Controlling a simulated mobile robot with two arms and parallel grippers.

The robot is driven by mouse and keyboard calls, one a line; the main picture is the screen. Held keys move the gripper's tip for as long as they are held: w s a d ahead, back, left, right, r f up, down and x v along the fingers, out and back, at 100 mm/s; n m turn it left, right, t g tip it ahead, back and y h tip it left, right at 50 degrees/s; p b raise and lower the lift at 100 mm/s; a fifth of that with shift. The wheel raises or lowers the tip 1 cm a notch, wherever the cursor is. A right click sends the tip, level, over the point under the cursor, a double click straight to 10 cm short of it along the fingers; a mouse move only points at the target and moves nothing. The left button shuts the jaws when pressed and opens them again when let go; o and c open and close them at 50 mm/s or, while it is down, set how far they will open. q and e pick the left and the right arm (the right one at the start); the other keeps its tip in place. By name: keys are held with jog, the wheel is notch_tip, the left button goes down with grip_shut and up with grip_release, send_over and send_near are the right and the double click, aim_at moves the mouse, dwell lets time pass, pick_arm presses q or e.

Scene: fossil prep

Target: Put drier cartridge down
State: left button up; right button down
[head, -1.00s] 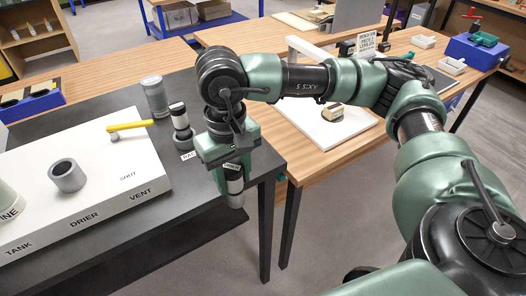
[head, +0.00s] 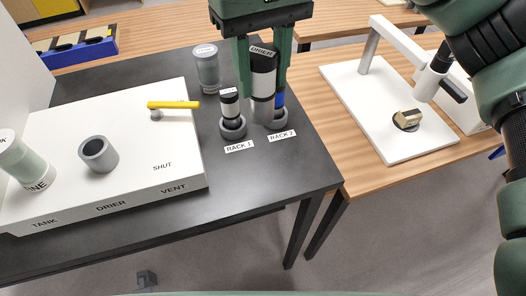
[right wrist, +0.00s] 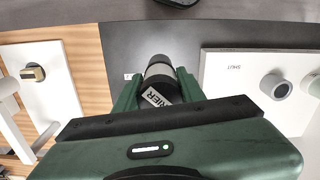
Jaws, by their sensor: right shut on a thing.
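The drier cartridge (head: 262,82) has a black top with a DRIER label and a pale grey body. My right gripper (head: 262,85) is shut on it, with a finger on each side, and holds it upright by the RACK 2 label. It also shows between the fingers in the right wrist view (right wrist: 159,80). Its lower end overlaps the rack 2 holder (head: 279,121); I cannot tell whether they touch. A blue-banded item (head: 280,99) shows partly behind the cartridge and finger. The rack 1 holder (head: 233,128) holds a black-topped cartridge (head: 230,104). My left gripper is not in view.
A grey clear-sided jar (head: 207,70) stands behind rack 1. The white panel (head: 130,120) carries an empty grey DRIER socket (head: 98,154), a yellow handle (head: 173,105) and a TANK cylinder (head: 22,163). A white board (head: 375,105) with a small tan piece (head: 408,118) lies right.

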aim_at(264, 112)
jog(key=f, duration=0.4)
jog(key=f+p, duration=0.1)
jog(key=f, duration=0.2)
jog(key=shift+s+d, duration=0.15)
jog(key=shift+s, duration=0.1)
jog(key=f+p, duration=0.3)
jog(key=f, duration=0.8)
jog(key=shift+w, duration=0.2)
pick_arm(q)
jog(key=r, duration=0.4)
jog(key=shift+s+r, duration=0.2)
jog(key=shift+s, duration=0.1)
pick_arm(e)
jog(key=shift+f, duration=0.1)
jog(key=shift+f, duration=0.2)
jog(key=c, duration=0.9)
grip_release()
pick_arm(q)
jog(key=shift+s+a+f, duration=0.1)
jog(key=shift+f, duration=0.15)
pick_arm(e)
jog(key=shift+o, duration=0.2)
jog(key=shift+r, duration=0.1)
